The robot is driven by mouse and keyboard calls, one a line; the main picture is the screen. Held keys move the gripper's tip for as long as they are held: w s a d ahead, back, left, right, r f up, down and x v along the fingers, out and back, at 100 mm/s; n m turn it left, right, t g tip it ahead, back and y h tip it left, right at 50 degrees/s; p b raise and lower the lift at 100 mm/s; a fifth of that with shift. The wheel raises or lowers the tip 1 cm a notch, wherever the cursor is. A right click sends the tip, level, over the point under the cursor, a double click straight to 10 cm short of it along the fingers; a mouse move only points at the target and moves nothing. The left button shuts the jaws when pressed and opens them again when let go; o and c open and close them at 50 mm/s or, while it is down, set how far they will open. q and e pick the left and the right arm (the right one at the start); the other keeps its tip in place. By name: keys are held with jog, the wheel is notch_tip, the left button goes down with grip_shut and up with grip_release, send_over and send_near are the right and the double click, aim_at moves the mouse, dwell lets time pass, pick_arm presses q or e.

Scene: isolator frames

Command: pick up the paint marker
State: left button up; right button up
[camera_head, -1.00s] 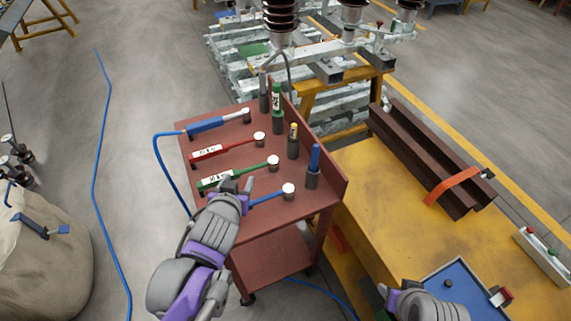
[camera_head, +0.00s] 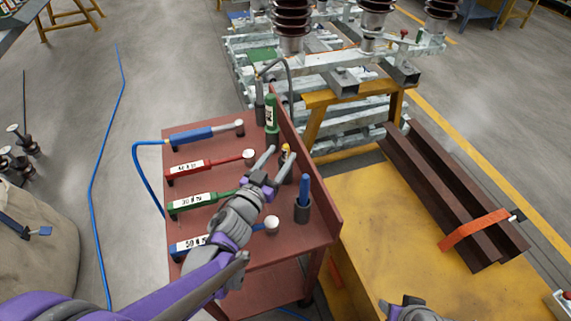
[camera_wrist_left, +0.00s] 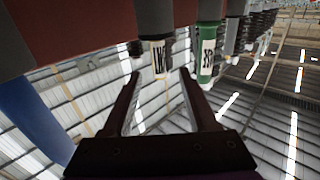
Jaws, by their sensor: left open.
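A slim marker with a yellow-orange tip (camera_head: 285,153), which looks like the paint marker, stands upright in a dark holder on the red-brown cart (camera_head: 290,240). In the left wrist view its white-labelled body (camera_wrist_left: 158,58) lies just ahead of and between my fingertips. My left gripper (camera_head: 276,160) is open and empty, with a finger on either side of the marker in the picture; I cannot tell whether they touch it. The hand hides part of the holder. My right gripper (camera_head: 411,308) shows only in part at the bottom edge.
A green marker (camera_head: 271,117) and a blue one (camera_head: 304,188) stand in holders on either side. Several labelled torque-wrench-like tools, including a red one (camera_head: 205,165), lie on the cart. Its raised back edge (camera_head: 320,205) is close. A yellow table (camera_head: 385,220) stands right.

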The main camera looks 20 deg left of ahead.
aim_at(287, 146)
pick_arm(q)
jog(key=w, duration=0.3)
jog(key=w+d, duration=0.1)
jog(key=w, duration=0.2)
jog(key=shift+w+d, duration=0.15)
jog(key=shift+w, duration=0.2)
jog(key=shift+r, duration=0.1)
grip_shut()
